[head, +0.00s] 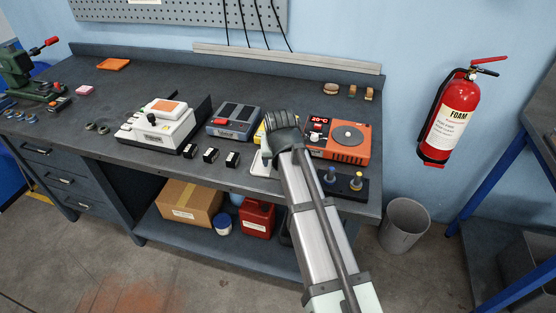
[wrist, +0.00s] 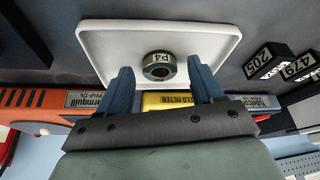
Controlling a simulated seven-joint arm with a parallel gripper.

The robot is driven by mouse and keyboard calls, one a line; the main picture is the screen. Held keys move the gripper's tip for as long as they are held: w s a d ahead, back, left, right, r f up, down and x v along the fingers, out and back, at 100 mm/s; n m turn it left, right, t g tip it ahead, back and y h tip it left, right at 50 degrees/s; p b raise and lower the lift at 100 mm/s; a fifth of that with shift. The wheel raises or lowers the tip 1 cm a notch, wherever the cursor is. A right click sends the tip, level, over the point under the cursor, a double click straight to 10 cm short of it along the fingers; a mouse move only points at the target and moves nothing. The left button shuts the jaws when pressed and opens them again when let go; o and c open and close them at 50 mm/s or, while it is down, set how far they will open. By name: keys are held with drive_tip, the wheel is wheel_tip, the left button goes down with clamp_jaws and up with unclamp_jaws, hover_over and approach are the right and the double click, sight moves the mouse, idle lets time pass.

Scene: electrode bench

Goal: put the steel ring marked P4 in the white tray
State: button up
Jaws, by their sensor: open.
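The steel ring marked P4 (wrist: 159,57) shows in the wrist view, its label facing the camera. It lies within the outline of the white tray (wrist: 104,42) and looks to be resting on its floor. My gripper (wrist: 162,76) is open, with one blue finger on each side of the ring and a visible gap to each. In the head view the white tray (head: 257,166) is mostly hidden behind my gripper, and the ring is hidden there.
An orange hotplate (head: 345,151) and a dark stand with knobs (head: 345,184) are right of the tray. Small black numbered blocks (head: 210,155) and a white device (head: 158,128) are left. Other small rings (head: 97,127) lie further left. A yellow meter (wrist: 166,101) is close by.

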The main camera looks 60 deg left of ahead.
drive_tip(key=v, duration=1.2)
idle(0.4)
